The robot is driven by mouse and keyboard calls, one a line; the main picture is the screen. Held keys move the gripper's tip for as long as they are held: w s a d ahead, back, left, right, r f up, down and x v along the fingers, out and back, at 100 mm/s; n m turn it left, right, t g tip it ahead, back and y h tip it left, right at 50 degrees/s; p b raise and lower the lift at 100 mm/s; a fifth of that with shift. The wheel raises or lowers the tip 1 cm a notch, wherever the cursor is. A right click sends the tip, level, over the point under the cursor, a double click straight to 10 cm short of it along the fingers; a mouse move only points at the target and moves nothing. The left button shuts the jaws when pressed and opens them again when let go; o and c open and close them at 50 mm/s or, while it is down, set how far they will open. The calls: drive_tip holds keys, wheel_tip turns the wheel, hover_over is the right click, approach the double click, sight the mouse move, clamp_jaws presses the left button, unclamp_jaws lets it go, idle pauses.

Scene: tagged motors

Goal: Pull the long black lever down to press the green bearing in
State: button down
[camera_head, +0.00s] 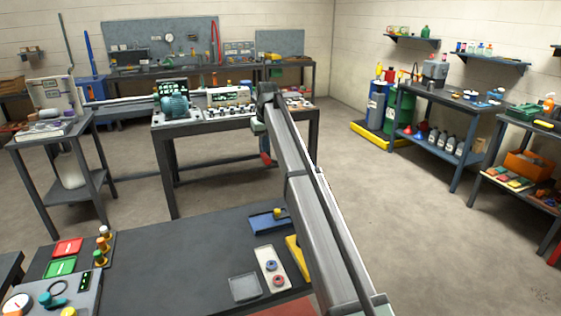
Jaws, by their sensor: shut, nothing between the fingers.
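My arm crosses the picture from the bottom right up to the middle. Its end hangs down in front of the back workbench, with my gripper (265,158) small, dark and red-tipped at the bottom. It looks shut and empty, in open air, apart from the things on the near table. I cannot make out the long black lever or the green bearing; my arm hides part of the near table. A white plate (265,254) there carries a blue ring (271,265) and a red ring (278,281). A yellow part (295,250) shows beside my arm, partly hidden.
The near table (170,255) has a bare dark middle. A grey tray (244,287) and a blue fixture (270,221) stand at its right. A control panel (50,297) is at lower left. A workbench (235,127) with a green motor (175,106) stands beyond. Floor is open at right.

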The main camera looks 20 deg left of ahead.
sight(264, 155)
drive_tip(key=shift+f, duration=1.55)
drive_tip(key=shift+f, duration=0.3)
drive_tip(key=shift+s+a+f, duration=0.1)
drive_tip(key=shift+a+f, duration=0.1)
drive_tip(key=shift+f, duration=0.5)
drive_tip(key=shift+a+f, duration=0.1)
drive_tip(key=shift+f, duration=0.15)
idle(0.4)
drive_tip(key=shift+s+a+f, duration=0.1)
drive_tip(key=shift+s+f, duration=0.05)
drive_tip(key=shift+f, duration=0.45)
